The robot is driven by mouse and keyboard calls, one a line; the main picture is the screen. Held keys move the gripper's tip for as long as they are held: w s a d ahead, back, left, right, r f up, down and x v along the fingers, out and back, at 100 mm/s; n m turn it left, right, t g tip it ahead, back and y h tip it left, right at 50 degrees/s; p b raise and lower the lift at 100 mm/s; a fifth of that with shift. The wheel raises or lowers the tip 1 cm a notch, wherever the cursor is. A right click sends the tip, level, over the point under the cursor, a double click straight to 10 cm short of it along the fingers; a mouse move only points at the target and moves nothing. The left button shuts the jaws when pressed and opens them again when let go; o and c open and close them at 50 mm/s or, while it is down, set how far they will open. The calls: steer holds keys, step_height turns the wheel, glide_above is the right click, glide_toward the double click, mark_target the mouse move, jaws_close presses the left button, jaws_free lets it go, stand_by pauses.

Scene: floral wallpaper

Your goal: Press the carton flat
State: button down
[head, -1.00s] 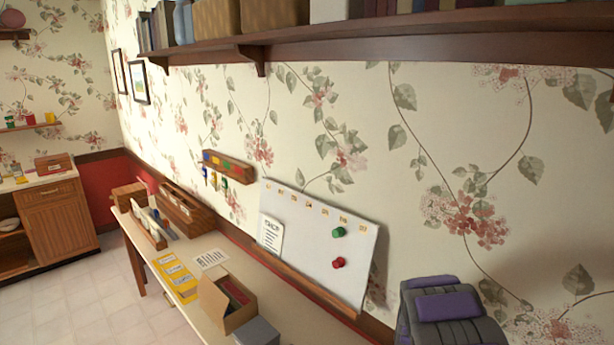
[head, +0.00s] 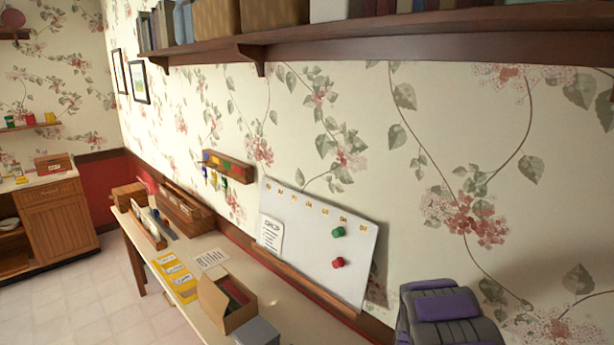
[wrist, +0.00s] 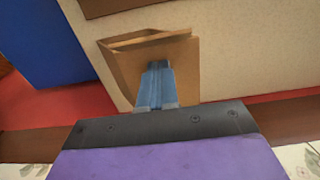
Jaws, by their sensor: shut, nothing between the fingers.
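In the wrist view an open brown carton (wrist: 185,72) stands behind my gripper (wrist: 156,66). Its rim shows at the top of the picture, and the blue fingers hide part of its near face. The fingers are closed together with nothing between them. They overlap the carton in the picture; I cannot tell whether they touch it. In the head view an open cardboard carton (head: 212,302) with dark and red contents sits on the desk. I cannot tell whether both views show the same carton. My gripper is not visible in the head view.
The desk (head: 180,319) also holds yellow folders (head: 176,277), a paper sheet (head: 209,259), a grey box (head: 257,331) and wooden racks (head: 186,214). A whiteboard (head: 312,255) leans at the wall. A shelf (head: 400,42) runs above. A blue surface (wrist: 45,35) fills the wrist view's upper left.

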steer(key=shift+f, duration=2.25)
stand_by(0.4)
steer(key=shift+f, duration=0.3)
steer(key=shift+f+b, duration=0.3)
steer(key=shift+f, duration=0.55)
steer(key=shift+r, duration=0.1)
stand_by(0.5)
steer(key=shift+r+p, duration=0.85)
steer(key=shift+r, duration=2.1)
